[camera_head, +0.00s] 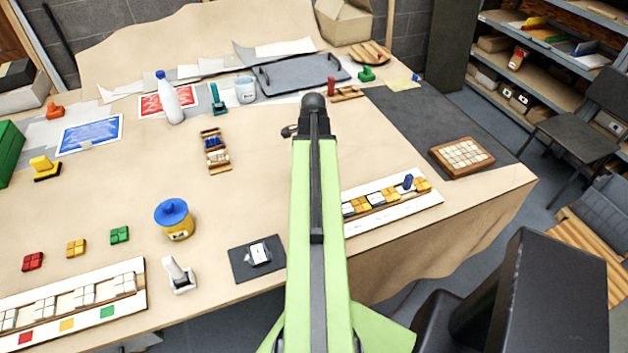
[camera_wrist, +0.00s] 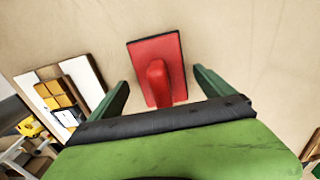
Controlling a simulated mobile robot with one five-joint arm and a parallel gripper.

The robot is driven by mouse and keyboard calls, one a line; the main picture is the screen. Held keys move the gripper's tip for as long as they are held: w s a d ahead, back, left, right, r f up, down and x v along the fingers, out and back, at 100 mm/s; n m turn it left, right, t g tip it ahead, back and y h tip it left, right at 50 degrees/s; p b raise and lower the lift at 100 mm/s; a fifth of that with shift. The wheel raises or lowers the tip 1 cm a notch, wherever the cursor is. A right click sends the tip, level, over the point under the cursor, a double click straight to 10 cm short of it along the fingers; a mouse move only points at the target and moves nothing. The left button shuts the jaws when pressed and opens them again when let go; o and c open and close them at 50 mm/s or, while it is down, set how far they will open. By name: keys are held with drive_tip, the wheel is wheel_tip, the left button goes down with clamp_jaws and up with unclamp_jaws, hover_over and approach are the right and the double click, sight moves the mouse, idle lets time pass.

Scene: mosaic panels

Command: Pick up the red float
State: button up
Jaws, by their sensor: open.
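The red float (camera_wrist: 157,50), a flat red plate with a raised red handle, lies on the tan tabletop in the wrist view. My gripper (camera_wrist: 160,78) is open, with one green finger on each side of the float's handle end. Gaps show between the fingers and the float, and nothing is held. The height of the fingers above the table is hard to tell. I cannot make out the float in the head view, where my green arm covers the middle of the table.
A white mosaic panel (camera_head: 400,213) with yellow tiles lies right of my arm; a similar panel (camera_wrist: 84,74) shows left of the float. Bare table surrounds the float.

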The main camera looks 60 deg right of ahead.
drive_tip(key=shift+f, duration=0.7)
drive_tip(key=shift+r, duration=0.15)
drive_tip(key=c, duration=1.6)
drive_tip(key=shift+c, duration=0.2)
drive_tip(key=shift+r+p, duration=0.6)
drive_tip(key=shift+p, duration=0.05)
wheel_tip(320, 180, up, 4)
drive_tip(key=p, duration=0.4)
drive_tip(key=s+d+r+p, duration=0.5)
drive_tip(key=s+p, duration=0.1)
drive_tip(key=s, duration=0.4)
drive_tip(key=shift+s+r, duration=0.25)
drive_tip(key=shift+r, duration=0.15)
